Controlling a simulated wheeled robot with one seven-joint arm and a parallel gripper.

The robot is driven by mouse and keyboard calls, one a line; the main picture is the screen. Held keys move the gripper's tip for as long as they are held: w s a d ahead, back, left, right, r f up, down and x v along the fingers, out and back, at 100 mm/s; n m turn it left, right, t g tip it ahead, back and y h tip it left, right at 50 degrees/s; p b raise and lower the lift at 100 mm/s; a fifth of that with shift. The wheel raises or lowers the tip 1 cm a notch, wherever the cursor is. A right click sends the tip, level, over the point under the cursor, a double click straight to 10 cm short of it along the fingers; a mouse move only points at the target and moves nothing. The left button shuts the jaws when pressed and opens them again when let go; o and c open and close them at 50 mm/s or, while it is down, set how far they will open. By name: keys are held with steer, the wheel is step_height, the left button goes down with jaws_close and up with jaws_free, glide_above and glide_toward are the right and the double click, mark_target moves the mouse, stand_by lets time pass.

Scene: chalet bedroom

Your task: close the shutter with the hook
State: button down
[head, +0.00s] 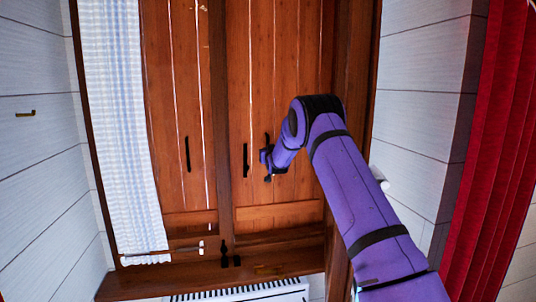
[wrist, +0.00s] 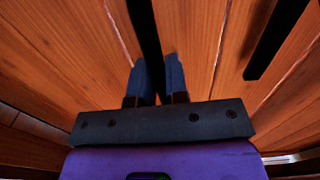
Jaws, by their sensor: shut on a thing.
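The wooden shutter fills the window in the head view, with a left panel (head: 180,90) and a right panel (head: 285,60) either side of a dark upright post (head: 220,120). The right panel looks roughly flat in its frame; I cannot tell if it is fully shut. My gripper (head: 267,159) is at this panel, shut on a black upright handle (wrist: 146,30), with one finger on each side in the wrist view. A second black handle (head: 246,160) stands just left of it, apart. Black metal fittings (head: 225,252), possibly the hook, sit low at the sill by the post.
A pale curtain (head: 115,120) hangs at the left, with a thin rod (head: 165,252) near its foot. A red curtain (head: 497,130) hangs at the far right. A white radiator (head: 240,293) is below the sill.

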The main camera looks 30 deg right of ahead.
steer(key=shift+s+d+f, duration=0.15)
steer(key=shift+f, duration=0.05)
steer(key=c, duration=1.1)
jaws_free()
steer(key=shift+s+r, duration=0.15)
steer(key=shift+c, duration=0.2)
steer(key=v, duration=1)
steer(key=shift+s+a, duration=0.2)
steer(key=shift+s, duration=0.15)
